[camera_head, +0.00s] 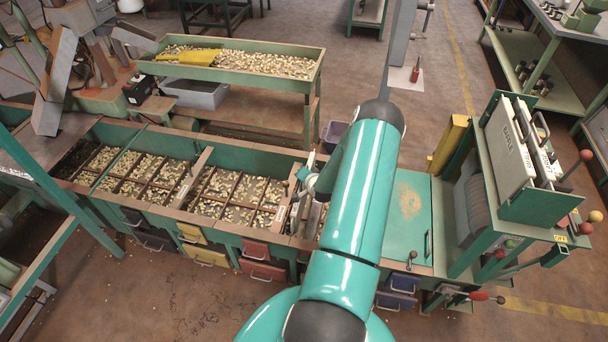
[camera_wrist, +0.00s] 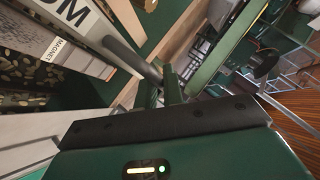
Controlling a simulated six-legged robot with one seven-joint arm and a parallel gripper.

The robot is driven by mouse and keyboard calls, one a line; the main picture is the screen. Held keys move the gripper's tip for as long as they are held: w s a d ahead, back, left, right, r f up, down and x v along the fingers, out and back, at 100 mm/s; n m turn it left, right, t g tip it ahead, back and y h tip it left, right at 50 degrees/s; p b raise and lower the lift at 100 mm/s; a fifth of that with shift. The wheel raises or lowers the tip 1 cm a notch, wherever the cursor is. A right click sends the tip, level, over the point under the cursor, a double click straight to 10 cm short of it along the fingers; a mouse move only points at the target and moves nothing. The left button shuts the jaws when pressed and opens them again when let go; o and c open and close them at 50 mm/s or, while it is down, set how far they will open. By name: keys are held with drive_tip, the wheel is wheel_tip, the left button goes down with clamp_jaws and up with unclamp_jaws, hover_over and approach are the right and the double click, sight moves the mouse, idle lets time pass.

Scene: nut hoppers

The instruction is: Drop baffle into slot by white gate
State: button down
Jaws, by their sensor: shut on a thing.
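My gripper (camera_wrist: 170,85) shows in the wrist view with its green fingers shut around a grey tubular handle (camera_wrist: 128,52). The handle appears to belong to a pale baffle panel (camera_wrist: 72,12), whose visible lettering ends in "OM"; most of the panel is out of frame. In the head view my teal arm reaches over the hopper row and hides most of the gripper and held baffle. A pale upright piece (camera_head: 296,212) with a small label stands at the hopper beside the arm. I cannot tell whether it is the white gate. The slot is not clearly visible.
The hopper row (camera_head: 222,231) holds nuts in divided compartments. A rack (camera_head: 545,205) at right holds more pale panels (camera_head: 512,140) with handles. A nut-filled table (camera_head: 300,85) stands behind. A "MAGNET" label (camera_wrist: 52,50) shows in the wrist view.

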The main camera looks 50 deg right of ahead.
idle(0.3)
drive_tip(key=shift+f, duration=4.6)
drive_tip(key=c, duration=1.5)
unclamp_jaws()
drive_tip(key=shift+o, duration=0.2)
drive_tip(key=shift+s+a, duration=0.1)
drive_tip(key=v, duration=1.3)
drive_tip(key=shift+s+a+r, duration=0.15)
drive_tip(key=shift+s+a, duration=0.05)
